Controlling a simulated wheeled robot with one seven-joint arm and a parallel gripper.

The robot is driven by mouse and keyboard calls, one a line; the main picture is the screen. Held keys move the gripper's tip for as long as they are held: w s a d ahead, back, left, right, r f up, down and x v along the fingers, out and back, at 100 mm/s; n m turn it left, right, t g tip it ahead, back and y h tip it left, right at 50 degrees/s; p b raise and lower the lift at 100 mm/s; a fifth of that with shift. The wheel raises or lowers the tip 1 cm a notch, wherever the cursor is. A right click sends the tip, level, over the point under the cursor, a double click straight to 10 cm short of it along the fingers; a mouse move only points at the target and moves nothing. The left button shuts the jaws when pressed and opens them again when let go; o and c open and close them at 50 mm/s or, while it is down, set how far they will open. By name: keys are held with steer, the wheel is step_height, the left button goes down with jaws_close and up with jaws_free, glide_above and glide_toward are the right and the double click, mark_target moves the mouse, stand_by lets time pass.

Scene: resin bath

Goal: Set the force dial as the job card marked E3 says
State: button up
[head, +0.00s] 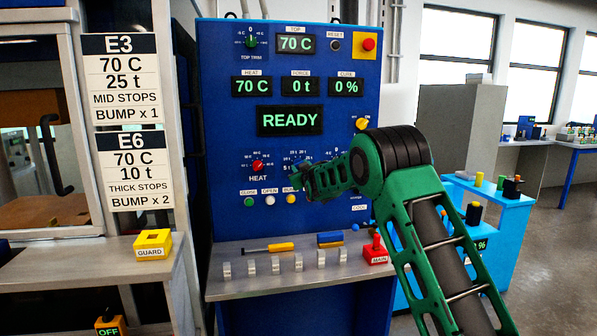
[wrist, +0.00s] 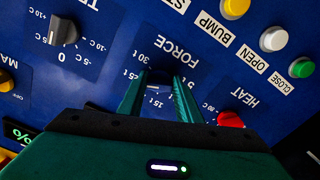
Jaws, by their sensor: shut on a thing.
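The job card E3 (head: 120,79) hangs at the left and reads 70 C, 25 t, MID STOPS, BUMP x 1. My gripper (head: 304,184) is at the blue panel, in front of the force dial, and mostly hides it in the head view. In the wrist view, my gripper's green fingers (wrist: 160,82) are shut on the dark force dial (wrist: 159,75) below the inverted FORCE label. Marks 15 t, 25 t and 30 t show around it; its pointer cannot be made out. The force display (head: 300,86) reads 0 t.
The card E6 (head: 129,170) below E3 reads 10 t. The red heat knob (head: 258,166) sits left of the gripper, with CLOSE, OPEN and BUMP buttons below. The main display (head: 290,121) reads READY. A shelf with a red MAIN switch (head: 376,251) juts out beneath.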

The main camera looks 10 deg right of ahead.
steer(key=shift+d+f, duration=0.15)
steer(key=shift+f, duration=0.35)
steer(key=o, duration=1)
steer(key=shift+o, duration=0.2)
steer(key=shift+r, duration=0.25)
steer(key=s, duration=1)
steer(key=shift+s, duration=0.35)
